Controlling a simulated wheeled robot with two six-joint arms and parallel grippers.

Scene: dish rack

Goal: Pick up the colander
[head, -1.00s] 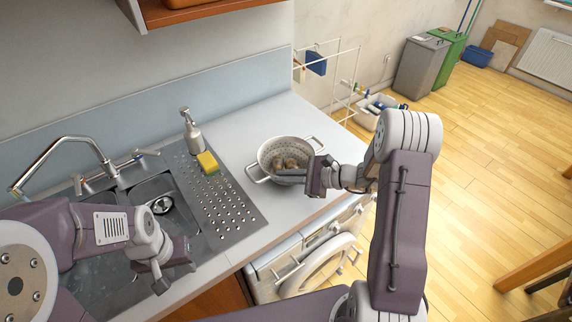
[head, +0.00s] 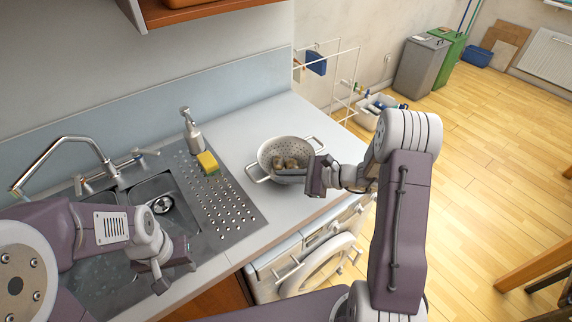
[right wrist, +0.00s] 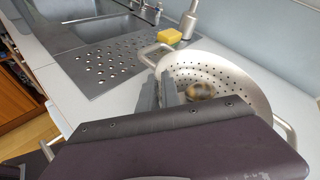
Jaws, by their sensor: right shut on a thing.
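The colander (head: 268,150) is a pale metal bowl with holes and two loop handles. It stands upright on the counter right of the sink, with some brownish round items (head: 290,163) inside. My right gripper (head: 290,172) is at the colander's near right rim, its fingers shut on the rim wall. In the right wrist view the fingers (right wrist: 158,95) straddle the rim of the colander (right wrist: 225,75). My left gripper (head: 168,276) hangs over the sink's front edge, away from the colander; its finger gap is not clear.
A yellow sponge (head: 207,162) and a soap dispenser (head: 191,132) stand on the perforated drainboard (head: 225,205) left of the colander. The faucet (head: 75,142) is further left. The counter (head: 245,122) behind the colander is clear. A washing machine (head: 325,265) is below.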

